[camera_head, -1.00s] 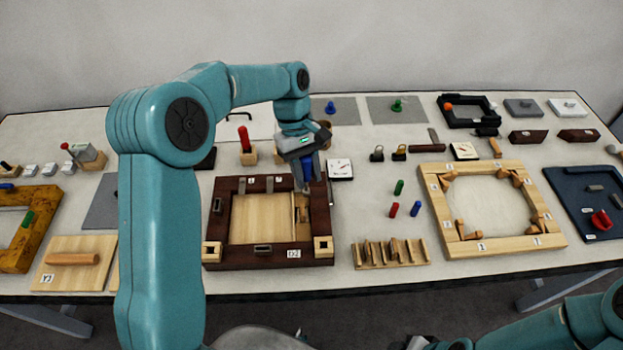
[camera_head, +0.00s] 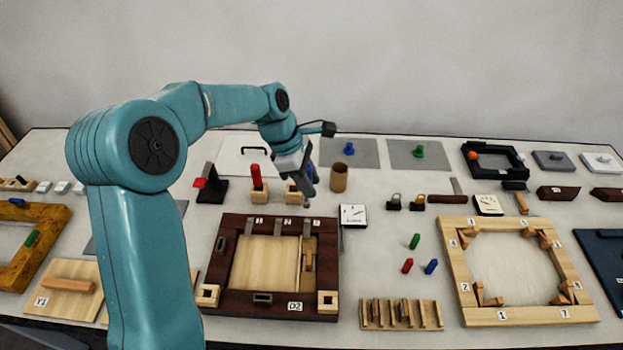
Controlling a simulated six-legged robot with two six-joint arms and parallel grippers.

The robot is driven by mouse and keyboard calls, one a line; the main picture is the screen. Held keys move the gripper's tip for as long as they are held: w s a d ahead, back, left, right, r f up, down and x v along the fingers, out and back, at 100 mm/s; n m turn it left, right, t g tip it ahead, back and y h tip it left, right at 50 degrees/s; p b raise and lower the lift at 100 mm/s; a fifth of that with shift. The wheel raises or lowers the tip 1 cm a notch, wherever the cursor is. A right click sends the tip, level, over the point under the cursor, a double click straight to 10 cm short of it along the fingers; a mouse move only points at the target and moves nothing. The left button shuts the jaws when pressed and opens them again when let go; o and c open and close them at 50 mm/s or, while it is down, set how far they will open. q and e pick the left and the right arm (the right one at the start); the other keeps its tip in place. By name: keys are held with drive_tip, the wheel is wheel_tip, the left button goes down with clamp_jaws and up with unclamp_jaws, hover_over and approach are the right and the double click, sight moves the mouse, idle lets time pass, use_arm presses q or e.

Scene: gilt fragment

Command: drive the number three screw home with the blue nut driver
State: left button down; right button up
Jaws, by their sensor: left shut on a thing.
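My left gripper (camera_head: 302,180) is shut on the blue nut driver (camera_head: 311,173). Only a little of the blue handle shows beside the jaws. The gripper is above the table, behind the dark wooden frame marked D2 (camera_head: 328,258), close to a small wooden block (camera_head: 291,193). I cannot tell whether the driver touches that block. The frame has small labels along its back rail and a pale inner panel (camera_head: 262,263). The number three screw is too small to make out. My right gripper is out of view.
A red-handled tool (camera_head: 256,178) stands in a wooden block left of the gripper. A brown cup (camera_head: 339,178) and a white dial gauge (camera_head: 353,215) are to the right. A pale numbered frame (camera_head: 530,316) lies farther right. Bare table shows around the small coloured pegs.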

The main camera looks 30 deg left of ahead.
sight(309, 201)
use_arm(q)
drive_tip(key=shift+d, duration=0.2)
drive_tip(key=shift+s+a+f+b, duration=0.15)
drive_tip(key=shift+f+b, duration=0.25)
drive_tip(key=shift+f, duration=0.45)
drive_tip(key=shift+f+b, duration=0.45)
drive_tip(key=shift+f, duration=0.35)
drive_tip(key=shift+f+b, duration=0.35)
drive_tip(key=shift+f, duration=0.2)
drive_tip(key=shift+f+b, duration=0.3)
drive_tip(key=shift+f, duration=0.4)
